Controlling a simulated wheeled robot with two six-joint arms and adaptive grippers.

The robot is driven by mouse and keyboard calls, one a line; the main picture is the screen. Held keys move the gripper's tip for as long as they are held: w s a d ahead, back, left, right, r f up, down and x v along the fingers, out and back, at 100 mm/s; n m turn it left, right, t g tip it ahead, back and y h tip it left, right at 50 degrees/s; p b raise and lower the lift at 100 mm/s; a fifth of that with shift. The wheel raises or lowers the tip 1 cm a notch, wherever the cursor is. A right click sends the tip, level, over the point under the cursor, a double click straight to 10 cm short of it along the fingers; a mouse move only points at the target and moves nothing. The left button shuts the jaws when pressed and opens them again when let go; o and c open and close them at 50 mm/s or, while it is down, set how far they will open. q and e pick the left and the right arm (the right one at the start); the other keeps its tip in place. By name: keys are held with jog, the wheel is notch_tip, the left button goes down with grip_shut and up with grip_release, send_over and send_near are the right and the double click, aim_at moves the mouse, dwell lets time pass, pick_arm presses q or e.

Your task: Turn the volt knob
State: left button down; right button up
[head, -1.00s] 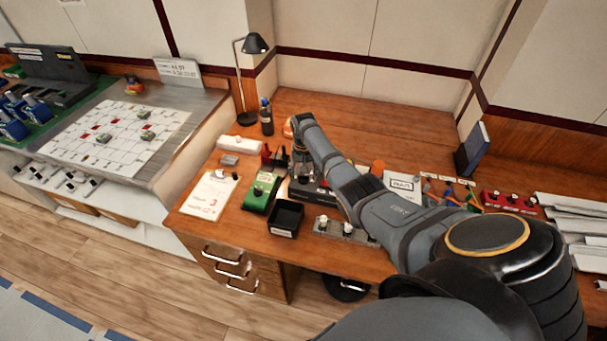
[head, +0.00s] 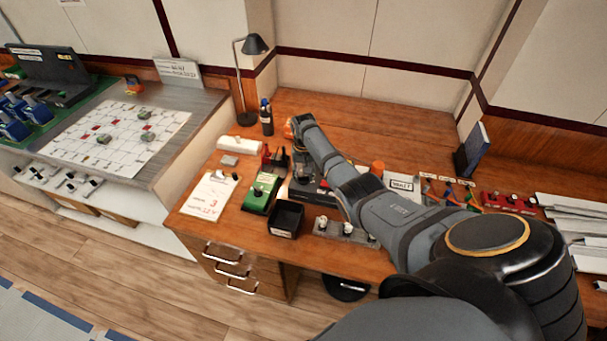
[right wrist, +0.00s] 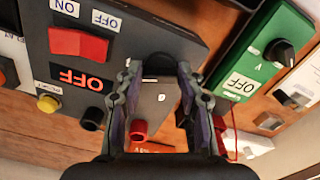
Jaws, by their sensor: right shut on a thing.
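In the right wrist view my right gripper (right wrist: 160,84) is shut on a black round knob (right wrist: 158,62) on a dark grey panel box (right wrist: 125,48). The two fingers are on either side of the knob and hide part of it. In the head view my right gripper (head: 302,160) points down at the same dark box (head: 299,190), largely hidden by my arm. A white mark shows below the knob. My left gripper is out of view.
The dark box has a red rocker switch (right wrist: 78,43), a yellow button (right wrist: 48,103) and a red terminal (right wrist: 138,130) close to the fingers. A black open tray (head: 286,219) stands in front.

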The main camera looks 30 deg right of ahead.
aim_at(304, 177)
jog(key=n+p, duration=0.1)
jog(key=n, duration=0.3)
jog(key=shift+d+n+p, duration=0.15)
jog(key=shift+n+p, duration=0.2)
jog(key=shift+n, duration=1.95)
jog(key=o, duration=1.2)
notch_tip(304, 177, up, 12)
